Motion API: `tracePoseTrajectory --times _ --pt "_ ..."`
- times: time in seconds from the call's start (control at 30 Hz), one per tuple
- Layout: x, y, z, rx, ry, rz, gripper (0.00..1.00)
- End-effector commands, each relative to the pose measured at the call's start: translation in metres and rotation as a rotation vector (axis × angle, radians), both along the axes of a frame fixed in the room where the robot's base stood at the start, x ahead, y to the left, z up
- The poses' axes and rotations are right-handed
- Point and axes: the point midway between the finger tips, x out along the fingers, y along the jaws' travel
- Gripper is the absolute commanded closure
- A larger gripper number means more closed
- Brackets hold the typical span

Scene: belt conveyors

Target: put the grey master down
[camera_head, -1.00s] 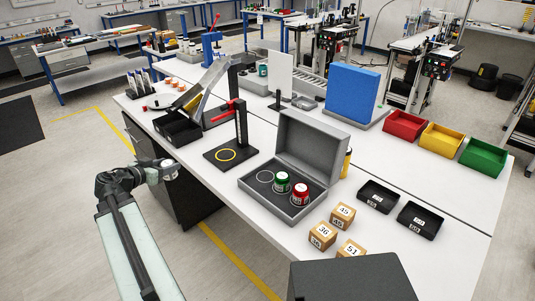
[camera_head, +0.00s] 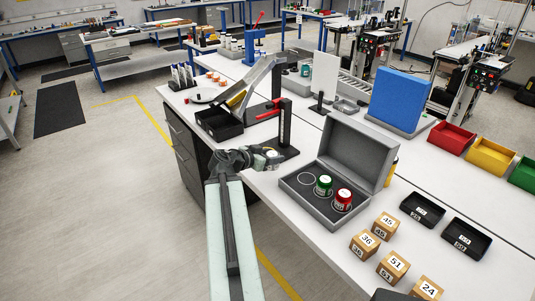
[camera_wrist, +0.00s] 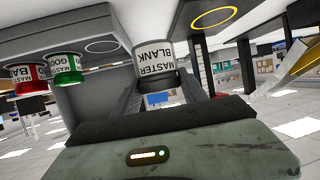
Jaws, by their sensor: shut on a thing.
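My gripper (camera_head: 270,158) is shut on the grey master (camera_wrist: 155,64), a can with a white label reading "MASTER BLANK", upside down in the wrist view. In the head view they are over the bench's front edge, left of the open grey case (camera_head: 331,213). The case holds the green master (camera_head: 323,186) and the red master (camera_head: 343,200). An empty ringed spot (camera_head: 305,178) is left of the green master; it also shows in the wrist view (camera_wrist: 102,46). The grey master appears clear of the bench.
A black stand with a red lever (camera_head: 284,125) is just behind my gripper; its yellow ring (camera_wrist: 215,17) shows in the wrist view. The case's raised lid (camera_head: 360,150) stands at the back. Numbered wooden blocks (camera_head: 388,227) and black trays (camera_head: 422,210) lie to the right.

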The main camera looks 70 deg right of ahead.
Motion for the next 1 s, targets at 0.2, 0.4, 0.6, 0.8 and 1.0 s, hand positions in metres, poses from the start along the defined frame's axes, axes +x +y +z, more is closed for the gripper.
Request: tracePoseTrajectory --times 0.2,0.4,0.6,0.8,1.0 --pt "-0.001 -0.013 -0.002 -0.001 0.001 0.004 1.00" --pt "0.029 -0.065 -0.008 -0.001 0.001 0.004 1.00" --pt "0.058 -0.115 -0.013 -0.001 0.001 0.004 1.00" --pt "0.069 -0.134 -0.015 -0.001 0.000 0.005 1.00" --pt "0.073 -0.140 -0.015 -0.001 0.000 0.005 1.00"
